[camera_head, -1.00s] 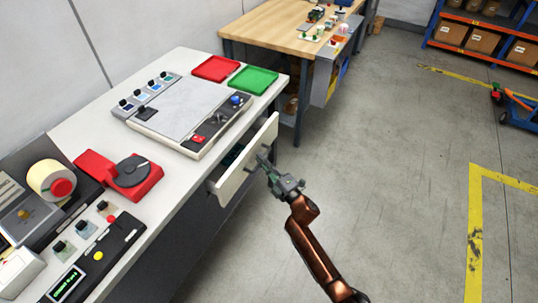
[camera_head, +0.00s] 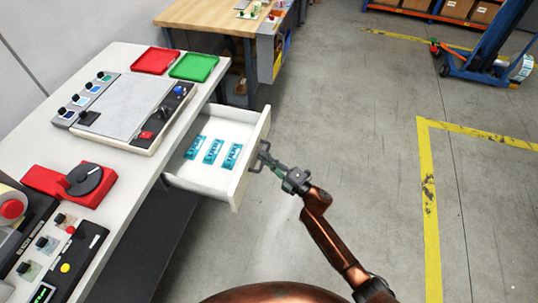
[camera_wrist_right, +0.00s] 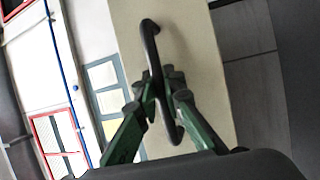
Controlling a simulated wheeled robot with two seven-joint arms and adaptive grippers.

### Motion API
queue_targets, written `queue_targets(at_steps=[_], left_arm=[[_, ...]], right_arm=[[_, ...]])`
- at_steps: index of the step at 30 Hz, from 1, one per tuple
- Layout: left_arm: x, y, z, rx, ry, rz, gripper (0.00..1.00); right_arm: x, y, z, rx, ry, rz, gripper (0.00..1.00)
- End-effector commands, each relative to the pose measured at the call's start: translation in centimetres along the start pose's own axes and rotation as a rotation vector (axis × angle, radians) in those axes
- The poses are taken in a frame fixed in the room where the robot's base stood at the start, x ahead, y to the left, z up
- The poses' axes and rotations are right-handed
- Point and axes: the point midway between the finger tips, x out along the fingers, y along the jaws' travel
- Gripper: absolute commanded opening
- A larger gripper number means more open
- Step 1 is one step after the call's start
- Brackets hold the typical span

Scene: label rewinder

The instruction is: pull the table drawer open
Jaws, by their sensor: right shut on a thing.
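The white table drawer (camera_head: 252,178) is pulled well out from under the table's (camera_head: 40,180) right edge. Several teal labelled items (camera_head: 212,151) lie inside on its white floor. My right gripper (camera_head: 264,158) is shut on the dark bar handle (camera_head: 259,152) on the drawer's front. In the right wrist view the green fingers (camera_wrist_right: 162,100) close around the middle of the black handle (camera_wrist_right: 152,50), against the cream drawer front (camera_wrist_right: 190,50). My left gripper does not show.
A control panel (camera_head: 125,105), a red tray (camera_head: 157,61), a green tray (camera_head: 194,67) and a red device (camera_head: 75,185) are on the tabletop. A wooden bench (camera_head: 205,15) stands behind.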

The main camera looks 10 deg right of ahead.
Motion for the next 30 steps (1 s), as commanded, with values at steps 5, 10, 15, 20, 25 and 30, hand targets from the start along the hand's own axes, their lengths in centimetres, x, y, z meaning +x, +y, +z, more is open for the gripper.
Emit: queue_targets(at_steps=[5, 10, 15, 20, 25, 30], left_arm=[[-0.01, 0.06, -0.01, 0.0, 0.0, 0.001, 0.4], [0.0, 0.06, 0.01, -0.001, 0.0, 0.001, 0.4], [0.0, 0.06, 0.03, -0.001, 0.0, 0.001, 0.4], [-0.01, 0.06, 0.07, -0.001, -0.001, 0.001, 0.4], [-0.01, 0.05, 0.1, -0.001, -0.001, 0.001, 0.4], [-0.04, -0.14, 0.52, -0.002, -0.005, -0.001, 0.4]], right_arm=[[-0.01, -0.25, -0.46, 0.003, 0.012, -0.003, 0.0], [-0.06, -0.26, -0.44, 0.002, 0.012, -0.003, 0.0], [-0.1, -0.26, -0.41, 0.002, 0.011, -0.003, 0.12], [-0.12, -0.17, -0.3, 0.002, 0.009, -0.002, 0.23], [-0.12, -0.09, -0.23, 0.001, 0.008, -0.001, 0.27], [-0.22, -0.07, -0.19, 0.001, 0.007, -0.001, 0.27]])
